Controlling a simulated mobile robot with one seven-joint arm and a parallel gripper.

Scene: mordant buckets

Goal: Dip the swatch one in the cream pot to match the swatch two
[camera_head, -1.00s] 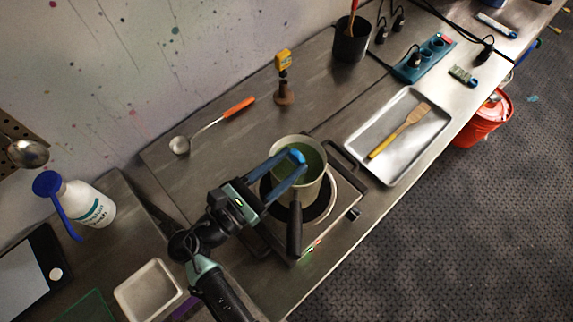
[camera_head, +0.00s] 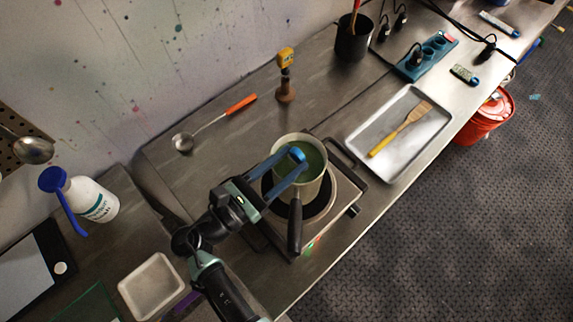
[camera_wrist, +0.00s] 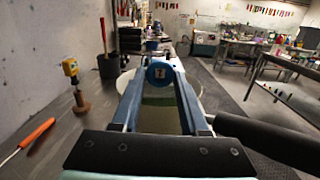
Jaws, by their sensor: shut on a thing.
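The cream pot (camera_head: 315,191) stands on a hot plate (camera_head: 345,190) and holds green liquid. Its pale rim shows behind my fingers in the wrist view (camera_wrist: 123,82). My gripper (camera_head: 296,157) reaches over the pot from the lower left, its fingertips above or inside the opening. I cannot pick out swatch two.
The pot's black handle (camera_head: 295,228) points toward the front edge. A metal tray (camera_head: 354,141) with a spatula lies right. A ladle (camera_head: 205,128), a yellow-topped stand (camera_head: 287,88) and a black cup (camera_head: 352,44) are behind. A white bottle (camera_head: 98,203) and pale dish (camera_head: 151,286) are left.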

